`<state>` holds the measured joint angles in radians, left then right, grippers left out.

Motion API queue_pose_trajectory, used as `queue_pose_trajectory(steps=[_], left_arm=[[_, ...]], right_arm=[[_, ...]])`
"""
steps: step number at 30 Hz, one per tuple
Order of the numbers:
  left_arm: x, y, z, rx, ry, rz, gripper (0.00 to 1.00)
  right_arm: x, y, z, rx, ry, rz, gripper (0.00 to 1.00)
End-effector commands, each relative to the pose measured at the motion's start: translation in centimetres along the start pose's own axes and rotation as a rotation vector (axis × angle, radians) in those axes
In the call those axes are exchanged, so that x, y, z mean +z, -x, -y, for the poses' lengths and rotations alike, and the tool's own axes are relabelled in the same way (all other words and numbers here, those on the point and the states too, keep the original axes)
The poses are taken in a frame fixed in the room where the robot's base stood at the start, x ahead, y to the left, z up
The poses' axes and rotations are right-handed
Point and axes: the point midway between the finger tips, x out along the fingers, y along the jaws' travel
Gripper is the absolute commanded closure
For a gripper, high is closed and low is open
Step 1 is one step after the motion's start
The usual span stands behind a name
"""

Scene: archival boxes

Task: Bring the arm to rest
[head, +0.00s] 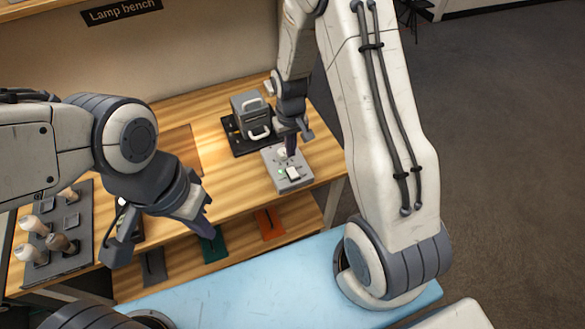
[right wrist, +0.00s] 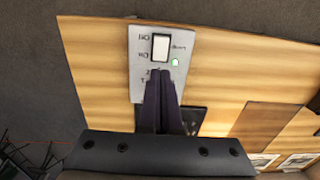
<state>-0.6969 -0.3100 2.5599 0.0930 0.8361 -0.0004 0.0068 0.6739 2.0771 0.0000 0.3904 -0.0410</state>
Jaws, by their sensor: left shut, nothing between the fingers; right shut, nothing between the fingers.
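My right arm reaches over the bench in the head view. Its gripper (head: 290,150) is shut and empty, its tips over the grey switch box (head: 293,180). In the right wrist view the dark fingers (right wrist: 160,85) lie together over the lower part of the switch box (right wrist: 142,60); whether they touch it I cannot tell. The box has a white rocker switch (head: 293,173) and a lit green light (right wrist: 175,62). Part of its face is hidden behind the fingers. My left gripper (head: 205,228) is shut and empty, above the bench's front edge at the left.
A dark rack (head: 55,262) with several bulbs is at the far left. Coloured slots (head: 268,222) line the lower shelf. Open floor (head: 500,130) lies to the right.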

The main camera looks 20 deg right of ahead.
Motion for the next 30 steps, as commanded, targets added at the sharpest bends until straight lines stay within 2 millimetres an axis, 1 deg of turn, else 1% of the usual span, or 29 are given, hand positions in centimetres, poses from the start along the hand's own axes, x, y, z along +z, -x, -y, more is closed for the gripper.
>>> queue_pose_trajectory(steps=[14,17,20,21,23,24,26,27,29,30], left_arm=[[0.0,-0.1,0.0,0.0,0.001,0.0,1.0],[0.0,-0.1,0.0,0.0,0.001,0.0,1.0],[0.0,0.0,0.0,0.0,0.001,0.0,1.0],[0.0,0.0,0.0,0.0,0.001,0.0,1.0],[0.0,-0.1,0.0,0.0,0.001,0.0,1.0],[0.0,-0.1,0.0,0.0,0.001,0.0,1.0],[0.0,-0.1,0.0,0.0,0.001,0.0,1.0],[0.0,-0.1,0.0,0.0,0.001,0.0,1.0],[0.0,-0.1,0.0,0.0,0.001,0.0,1.0],[0.0,-0.1,0.0,0.0,0.001,0.0,1.0]], right_arm=[[0.0,0.0,0.1,0.0,0.001,0.0,1.0],[0.3,1.1,1.1,-0.001,0.024,-0.006,1.0],[1.3,4.1,3.8,-0.006,0.083,-0.016,1.0],[2.1,5.6,5.3,-0.009,0.116,-0.021,1.0],[3.9,8.1,7.6,-0.015,0.174,-0.027,1.0],[5.3,9.7,9.0,-0.02,0.214,-0.03,1.0],[7.8,11.9,11.0,-0.029,0.275,-0.032,1.0],[9.5,13.2,12.1,-0.035,0.315,-0.034,1.0],[12.2,14.9,13.3,-0.045,0.375,-0.036,1.0],[14.0,15.8,14.0,-0.051,0.413,-0.037,1.0]])
